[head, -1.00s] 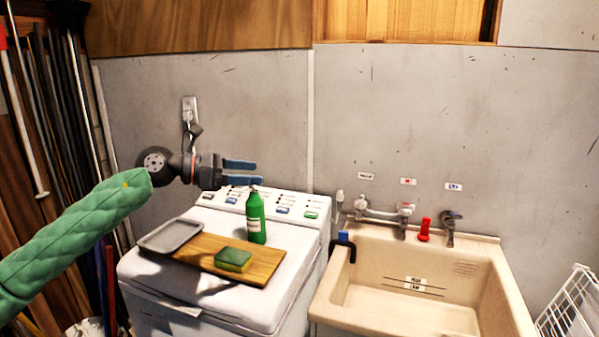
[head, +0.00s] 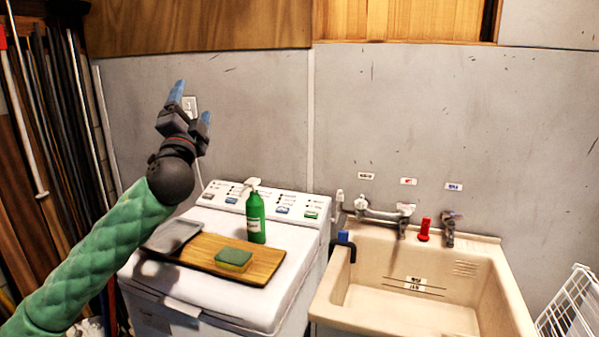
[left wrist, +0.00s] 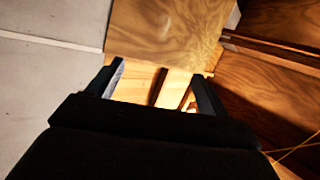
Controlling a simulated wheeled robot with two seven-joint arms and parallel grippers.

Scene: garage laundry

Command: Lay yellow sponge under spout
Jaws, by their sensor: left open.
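The yellow sponge (head: 235,260), with a green top, lies on a wooden board (head: 262,255) on the white washing machine. The spout (head: 402,228) is on the wall tap over the beige sink (head: 340,312); another tap (head: 449,230) is to its right. My left gripper (head: 190,102) is open and empty, raised in front of the grey wall with its fingers pointing up, above and left of the sponge. In the left wrist view its two fingers (left wrist: 158,84) are apart with nothing between them, facing wood panels. My right gripper is not in view.
A green spray bottle (head: 256,218) stands behind the sponge. A grey tray (head: 172,236) lies at the board's left end. A red object (head: 424,229) stands between the taps. A blue-topped black hook (head: 346,244) is at the sink's left rim. The sink basin looks empty.

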